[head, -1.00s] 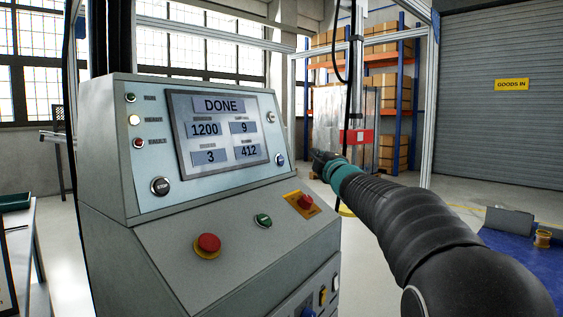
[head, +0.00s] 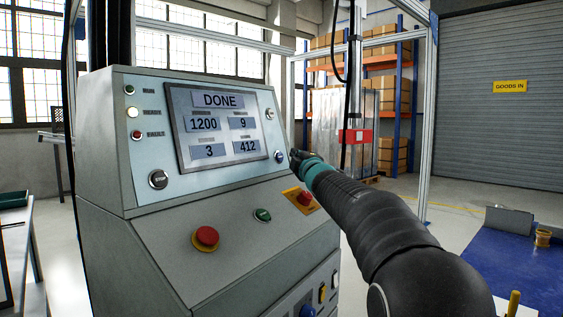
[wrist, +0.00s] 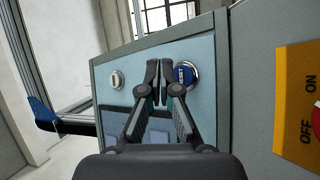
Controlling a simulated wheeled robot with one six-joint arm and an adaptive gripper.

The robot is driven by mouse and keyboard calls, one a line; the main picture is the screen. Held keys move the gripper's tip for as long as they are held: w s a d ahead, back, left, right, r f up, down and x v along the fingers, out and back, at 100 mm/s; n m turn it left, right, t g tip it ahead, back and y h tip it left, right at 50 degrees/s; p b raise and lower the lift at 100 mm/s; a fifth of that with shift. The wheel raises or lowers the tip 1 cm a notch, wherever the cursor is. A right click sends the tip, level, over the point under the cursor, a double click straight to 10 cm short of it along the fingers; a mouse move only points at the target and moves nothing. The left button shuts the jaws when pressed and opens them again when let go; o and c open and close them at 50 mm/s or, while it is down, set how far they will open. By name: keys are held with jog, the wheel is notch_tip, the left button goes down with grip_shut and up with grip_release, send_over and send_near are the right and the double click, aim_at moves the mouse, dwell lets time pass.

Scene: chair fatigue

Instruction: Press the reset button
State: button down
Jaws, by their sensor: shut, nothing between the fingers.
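The reset button (wrist: 185,74) is a round blue button in a metal ring on the light blue panel. In the head view it shows as a small blue button (head: 279,156) right of the screen's lower corner. My gripper (wrist: 159,64) is shut and empty, its fingertips just left of the blue button in the wrist view and partly covering its left edge. In the head view my gripper (head: 297,158) is at the right edge of the console, close to the button. I cannot tell whether the fingertips touch the panel.
The console screen (head: 222,125) reads DONE. A red mushroom button (head: 206,238), a green button (head: 262,215) and a red switch on a yellow plate (head: 301,199) sit on the sloped panel below. Another round button (wrist: 116,79) lies left of my fingers.

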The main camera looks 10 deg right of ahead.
aim_at(280, 157)
jog(key=shift+w+a+f, duration=0.25)
jog(key=shift+w+a, duration=0.45)
jog(key=shift+a, duration=0.05)
jog(key=shift+w+a+f+b, duration=0.1)
jog(key=shift+b, duration=0.25)
dwell(0.7)
jog(key=shift+w+a, duration=0.1)
jog(key=shift+a, duration=0.1)
jog(key=shift+w+a+f, duration=0.15)
jog(key=shift+w+a, duration=0.1)
jog(key=shift+a, duration=0.05)
dwell(0.9)
dwell(0.3)
jog(key=shift+s+d+r, duration=0.25)
jog(key=shift+s+d, duration=0.25)
jog(key=shift+d, duration=0.1)
